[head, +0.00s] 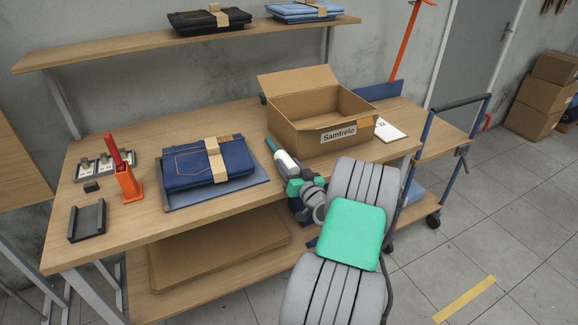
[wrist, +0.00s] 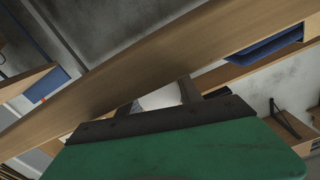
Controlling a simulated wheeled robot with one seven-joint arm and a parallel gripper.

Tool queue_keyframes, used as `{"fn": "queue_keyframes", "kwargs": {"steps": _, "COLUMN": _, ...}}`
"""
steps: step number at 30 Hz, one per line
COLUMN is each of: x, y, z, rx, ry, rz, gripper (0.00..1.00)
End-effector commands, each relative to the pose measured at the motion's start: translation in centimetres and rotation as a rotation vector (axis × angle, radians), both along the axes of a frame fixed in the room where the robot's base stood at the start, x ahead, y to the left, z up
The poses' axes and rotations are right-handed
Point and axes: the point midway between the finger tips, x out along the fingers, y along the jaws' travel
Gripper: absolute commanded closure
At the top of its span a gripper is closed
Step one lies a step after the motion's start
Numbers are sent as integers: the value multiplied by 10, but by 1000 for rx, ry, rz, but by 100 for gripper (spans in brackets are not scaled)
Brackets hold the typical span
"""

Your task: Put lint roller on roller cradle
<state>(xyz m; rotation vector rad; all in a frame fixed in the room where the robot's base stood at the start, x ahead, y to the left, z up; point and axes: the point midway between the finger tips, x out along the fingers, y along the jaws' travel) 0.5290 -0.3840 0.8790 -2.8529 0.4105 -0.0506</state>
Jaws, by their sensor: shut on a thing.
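The lint roller, a white cylinder (head: 287,162) with a teal end, is held at the front edge of the workbench, in front of the cardboard box. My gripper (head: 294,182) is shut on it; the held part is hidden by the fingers. In the wrist view, a white piece of the roller (wrist: 162,97) shows between the dark fingers of my gripper (wrist: 160,105). A dark grey open holder (head: 87,221), which looks like the roller cradle, lies empty at the workbench's front left, well left of my gripper.
Folded jeans (head: 208,163) lie on a grey-blue tray (head: 215,194) between the holder and my gripper. An orange stand (head: 128,184) with a red-handled tool is near the holder. An open cardboard box (head: 318,112) stands behind the roller. A blue trolley (head: 447,150) is at right.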

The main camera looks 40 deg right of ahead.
Motion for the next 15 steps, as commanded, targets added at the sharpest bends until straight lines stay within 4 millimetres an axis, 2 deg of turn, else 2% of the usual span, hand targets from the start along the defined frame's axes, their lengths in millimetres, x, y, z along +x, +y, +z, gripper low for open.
{"fn": "queue_keyframes", "kwargs": {"steps": 1, "x": 0, "y": 0, "z": -2, "rx": 0, "ry": -1, "rz": 0, "gripper": 100}}
{"fn": "queue_keyframes", "kwargs": {"steps": 2, "x": 0, "y": 0, "z": -1, "rx": 0, "ry": 0, "rz": 0, "gripper": 56}}
{"fn": "queue_keyframes", "kwargs": {"steps": 9, "x": 0, "y": 0, "z": -1, "rx": 0, "ry": 0, "rz": 0, "gripper": 36}}
{"fn": "queue_keyframes", "kwargs": {"steps": 15, "x": 0, "y": 0, "z": -1, "rx": 1, "ry": 0, "rz": 0, "gripper": 36}}
